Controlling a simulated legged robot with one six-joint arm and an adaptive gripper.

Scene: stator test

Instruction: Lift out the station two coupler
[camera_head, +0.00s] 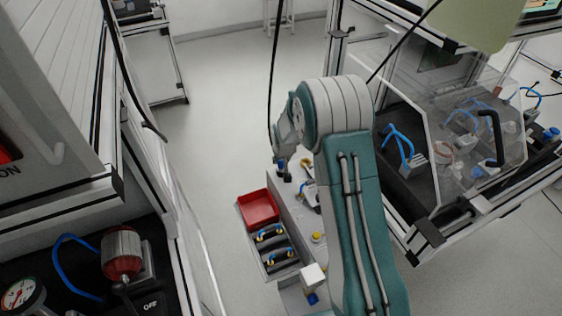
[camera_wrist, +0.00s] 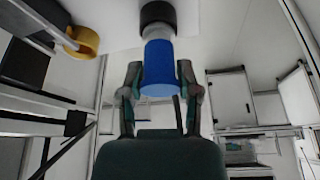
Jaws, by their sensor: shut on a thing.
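The coupler is a short cylinder with a blue end (camera_wrist: 158,72) and a pale grey middle, between my fingers in the wrist view. My gripper (camera_wrist: 159,80) has a finger on each side and is shut on it. The coupler's far end meets a black round collar (camera_wrist: 158,14) on a white surface; I cannot tell whether it is still seated there. In the head view, my gripper (camera_head: 281,150) is over the grey bench, partly hidden by my arm, with a small blue part (camera_head: 280,163) below it.
A yellow part (camera_wrist: 82,41) stands close to the collar. An empty red tray (camera_head: 259,208) and a rack of blue and yellow fittings (camera_head: 265,246) sit left of the bench. A clear-guarded machine (camera_head: 455,140) stands right. Open floor lies left and behind.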

